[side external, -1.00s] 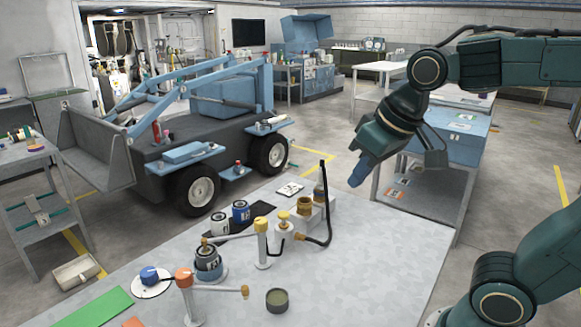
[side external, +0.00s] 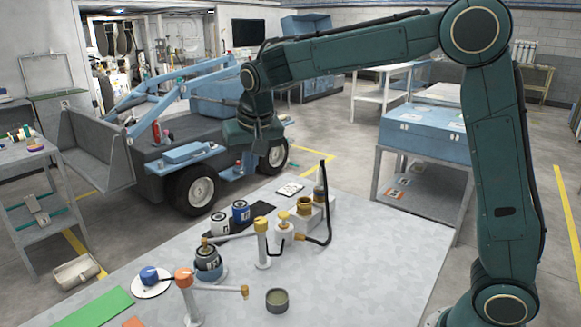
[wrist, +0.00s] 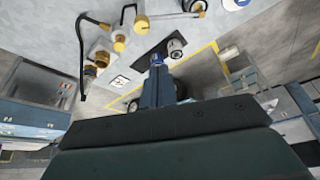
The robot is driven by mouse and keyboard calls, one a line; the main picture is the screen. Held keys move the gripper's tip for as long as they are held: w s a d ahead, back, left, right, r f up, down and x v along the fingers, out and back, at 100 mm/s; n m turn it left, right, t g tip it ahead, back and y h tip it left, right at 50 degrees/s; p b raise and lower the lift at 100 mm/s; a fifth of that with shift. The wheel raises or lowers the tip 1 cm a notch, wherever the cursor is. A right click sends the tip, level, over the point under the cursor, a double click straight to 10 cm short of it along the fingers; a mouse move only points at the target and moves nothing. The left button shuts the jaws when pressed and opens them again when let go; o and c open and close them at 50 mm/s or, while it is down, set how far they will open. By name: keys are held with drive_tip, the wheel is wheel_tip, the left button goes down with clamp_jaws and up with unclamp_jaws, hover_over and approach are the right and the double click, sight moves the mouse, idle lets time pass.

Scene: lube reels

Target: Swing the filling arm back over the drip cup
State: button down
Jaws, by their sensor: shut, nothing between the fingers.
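Two swing arms stand on the grey bench. A yellow-capped post (side external: 262,226) carries a pale arm reaching left, its brass end over a dark can (side external: 208,260) on a blue base. An orange-capped post (side external: 184,277) carries a pale arm reaching right to a yellow nozzle (side external: 245,291), left of a dark open cup (side external: 277,300). I cannot tell for certain which is the filling arm. The yellow cap also shows in the wrist view (wrist: 141,22). My gripper (wrist: 157,58) is shut and empty, high above the bench's far side; its fingers are indistinct in the side view.
Two cans stand on a black mat, one white (side external: 220,224) and one blue (side external: 241,212). A brass-topped fitting (side external: 304,206) and an upright black hose (side external: 325,200) stand right of the yellow post. A blue knob (side external: 149,274) sits on a white disc. The bench's right part is clear.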

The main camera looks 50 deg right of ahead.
drive_tip(key=w+a+f+m, duration=0.2)
drive_tip(key=w+a+f, duration=0.1)
drive_tip(key=w+f, duration=0.5)
drive_tip(key=shift+w+f+g+h, duration=0.15)
drive_tip(key=shift+w+g+h, duration=0.15)
drive_tip(key=shift+w, duration=0.25)
wheel_tip(320, 180, down, 10)
drive_tip(key=shift+s+a, duration=0.2)
drive_tip(key=shift+s, duration=0.05)
idle(0.4)
